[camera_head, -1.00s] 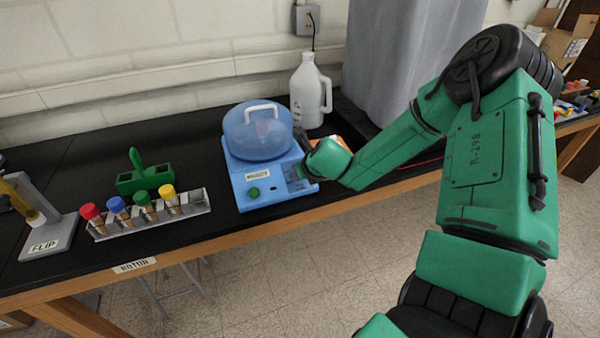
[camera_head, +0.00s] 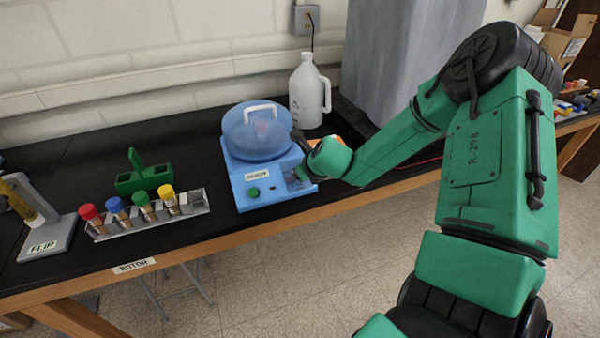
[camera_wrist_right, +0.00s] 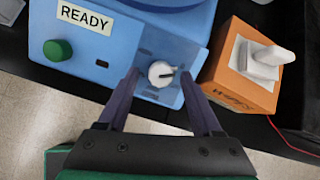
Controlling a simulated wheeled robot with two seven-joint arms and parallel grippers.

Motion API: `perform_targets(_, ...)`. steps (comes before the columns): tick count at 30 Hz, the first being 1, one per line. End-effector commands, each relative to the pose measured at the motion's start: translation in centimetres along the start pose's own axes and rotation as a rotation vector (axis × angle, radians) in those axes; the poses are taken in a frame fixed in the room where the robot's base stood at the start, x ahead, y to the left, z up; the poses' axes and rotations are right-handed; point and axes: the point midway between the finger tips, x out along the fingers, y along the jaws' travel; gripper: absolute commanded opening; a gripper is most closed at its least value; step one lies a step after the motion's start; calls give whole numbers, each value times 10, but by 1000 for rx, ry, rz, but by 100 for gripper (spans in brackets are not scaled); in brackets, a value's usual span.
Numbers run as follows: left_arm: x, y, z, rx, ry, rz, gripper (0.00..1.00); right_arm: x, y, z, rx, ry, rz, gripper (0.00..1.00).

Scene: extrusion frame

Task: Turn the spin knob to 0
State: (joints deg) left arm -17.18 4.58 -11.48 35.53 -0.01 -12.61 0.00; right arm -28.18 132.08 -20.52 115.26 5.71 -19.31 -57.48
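The blue centrifuge (camera_head: 240,190) has a domed translucent lid and stands on the black bench. Its white spin knob (camera_wrist_right: 161,73) is on the front panel in the right wrist view. A dark pointer mark on the knob faces right in that view. My right gripper (camera_wrist_right: 159,73) is open, with one dark finger on each side of the knob and a small gap showing on both sides. In the head view my right gripper (camera_head: 301,160) is over the right end of the panel and partly hides it. My left gripper is not in view.
A green button (camera_wrist_right: 58,50) and a READY label (camera_wrist_right: 86,18) are on the panel. A white jug (camera_head: 307,95) is behind; a tube rack (camera_head: 150,218) is at left.

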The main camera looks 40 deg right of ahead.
Motion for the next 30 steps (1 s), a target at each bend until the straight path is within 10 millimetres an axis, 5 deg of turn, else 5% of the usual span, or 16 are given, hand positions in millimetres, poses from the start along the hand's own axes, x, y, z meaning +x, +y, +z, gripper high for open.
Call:
perform_targets(11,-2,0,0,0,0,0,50,-13,0,3,-2,-5,-1,66)
perform_targets(21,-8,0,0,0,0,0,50,-95,-1,3,0,-8,-4,66)
perform_targets(25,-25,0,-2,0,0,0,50,-132,-1,6,4,-4,-1,66)
perform_targets(30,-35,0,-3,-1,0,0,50,-147,0,2,2,-2,0,66)
